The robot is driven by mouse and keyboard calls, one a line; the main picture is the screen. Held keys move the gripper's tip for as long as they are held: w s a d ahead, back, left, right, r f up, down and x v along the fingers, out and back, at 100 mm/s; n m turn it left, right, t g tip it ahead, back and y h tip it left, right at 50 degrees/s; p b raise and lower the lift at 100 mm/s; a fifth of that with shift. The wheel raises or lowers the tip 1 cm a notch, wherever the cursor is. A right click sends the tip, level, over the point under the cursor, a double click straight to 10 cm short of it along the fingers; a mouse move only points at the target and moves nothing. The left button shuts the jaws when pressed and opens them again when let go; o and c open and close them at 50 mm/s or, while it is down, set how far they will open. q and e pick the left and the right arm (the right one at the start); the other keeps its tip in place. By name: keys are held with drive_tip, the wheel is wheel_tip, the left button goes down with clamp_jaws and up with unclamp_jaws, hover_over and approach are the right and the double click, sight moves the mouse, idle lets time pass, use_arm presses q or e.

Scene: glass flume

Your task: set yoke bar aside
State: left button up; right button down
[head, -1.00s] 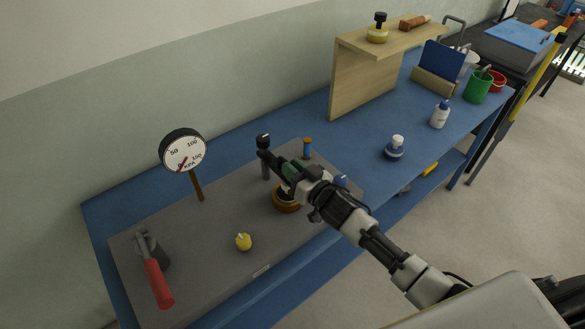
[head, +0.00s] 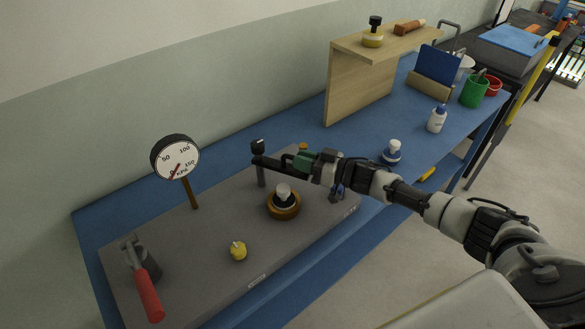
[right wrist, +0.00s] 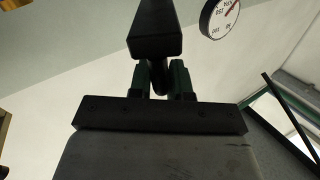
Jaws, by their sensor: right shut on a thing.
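The black yoke bar (head: 274,163) is held in my right gripper (head: 303,161), whose green finger pads are closed on it. In the head view the bar points left over the grey base plate, its far end in front of an upright post with a black cap (head: 257,146). I cannot tell whether bar and post touch. In the right wrist view the bar (right wrist: 155,32) stands out beyond the green fingers (right wrist: 160,80). A white-topped black knob in an amber ring (head: 283,208) sits on the plate below the arm. My left gripper is out of view.
On the plate (head: 215,245) stand a dial gauge (head: 175,158), a yellow knob (head: 238,251) and a red-handled tool (head: 148,294). A wooden shelf (head: 357,88), bottles (head: 437,119) and a green cup (head: 474,90) stand farther right on the blue bench. Bare bench lies before the shelf.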

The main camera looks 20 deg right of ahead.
drive_tip(key=shift+w+d+n+g+y, duration=0.2)
drive_tip(key=shift+w+n+g+y, duration=0.1)
drive_tip(key=shift+g, duration=0.1)
drive_tip(key=shift+r, duration=0.1)
drive_tip(key=c, duration=1.1)
unclamp_jaws()
drive_tip(key=shift+b, duration=0.3)
drive_tip(key=shift+s+d, duration=0.25)
drive_tip(key=shift+b+v, duration=1.45)
drive_tip(key=shift+v, duration=3.6)
